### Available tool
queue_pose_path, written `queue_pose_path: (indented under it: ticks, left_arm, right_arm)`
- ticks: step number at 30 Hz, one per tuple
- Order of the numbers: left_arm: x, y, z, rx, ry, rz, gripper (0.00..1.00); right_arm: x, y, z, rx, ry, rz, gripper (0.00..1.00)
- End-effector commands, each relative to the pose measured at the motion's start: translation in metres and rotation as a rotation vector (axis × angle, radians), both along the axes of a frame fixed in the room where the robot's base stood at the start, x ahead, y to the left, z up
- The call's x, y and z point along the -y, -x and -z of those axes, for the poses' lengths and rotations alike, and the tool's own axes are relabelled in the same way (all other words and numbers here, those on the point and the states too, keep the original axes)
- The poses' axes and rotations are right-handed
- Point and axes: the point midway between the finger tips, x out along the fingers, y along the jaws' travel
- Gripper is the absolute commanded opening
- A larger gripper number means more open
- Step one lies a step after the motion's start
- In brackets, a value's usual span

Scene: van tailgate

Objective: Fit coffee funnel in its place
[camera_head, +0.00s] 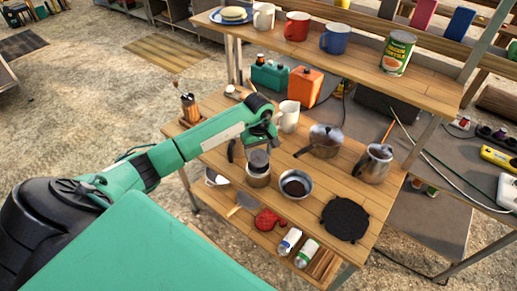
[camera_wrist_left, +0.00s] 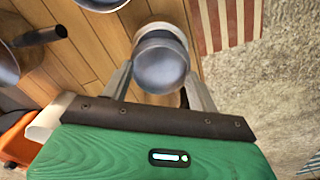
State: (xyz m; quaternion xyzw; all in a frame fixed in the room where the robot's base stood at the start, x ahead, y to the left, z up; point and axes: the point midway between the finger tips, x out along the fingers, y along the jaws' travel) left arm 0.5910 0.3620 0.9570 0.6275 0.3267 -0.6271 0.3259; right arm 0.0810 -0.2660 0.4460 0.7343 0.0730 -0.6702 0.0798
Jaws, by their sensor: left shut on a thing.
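My left gripper (camera_head: 259,147) is over the left part of the wooden counter and points down. It is shut on the coffee funnel (camera_head: 259,158), a small grey metal cup. In the left wrist view the funnel (camera_wrist_left: 161,64) sits between the two fingers of the gripper (camera_wrist_left: 160,88). A silver round vessel (camera_head: 257,178) stands directly below the funnel, and its pale rim shows behind the funnel in the left wrist view (camera_wrist_left: 160,29). I cannot tell whether the funnel touches it or is inside it. My right gripper is not in view.
A steel bowl with dark contents (camera_head: 295,187) stands just right of the vessel. A lidded pot (camera_head: 320,143), a white mug (camera_head: 288,115), a metal pitcher (camera_head: 373,165) and a black round trivet (camera_head: 345,218) are also on the counter. A shelf (camera_head: 350,72) overhangs the back.

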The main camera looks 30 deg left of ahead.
Motion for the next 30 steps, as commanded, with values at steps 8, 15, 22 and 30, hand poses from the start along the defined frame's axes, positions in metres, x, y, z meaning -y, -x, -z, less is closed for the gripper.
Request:
queue_pose_path:
  ticks: [8, 15, 22, 30]
  left_arm:
    - [0.001, 0.000, 0.018, -0.001, 0.002, -0.001, 0.38]
    - [0.000, 0.000, 0.032, -0.001, -0.001, 0.000, 0.38]
    - [-0.001, 0.000, 0.037, 0.001, -0.001, 0.000, 0.38]
    - [0.000, 0.000, 0.038, 0.000, 0.000, 0.000, 0.38]
  right_arm:
    - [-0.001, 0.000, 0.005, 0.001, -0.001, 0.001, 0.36]
    - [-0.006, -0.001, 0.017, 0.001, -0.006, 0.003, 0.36]
    - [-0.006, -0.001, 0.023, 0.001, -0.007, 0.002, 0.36]
    - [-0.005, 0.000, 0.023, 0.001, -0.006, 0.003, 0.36]
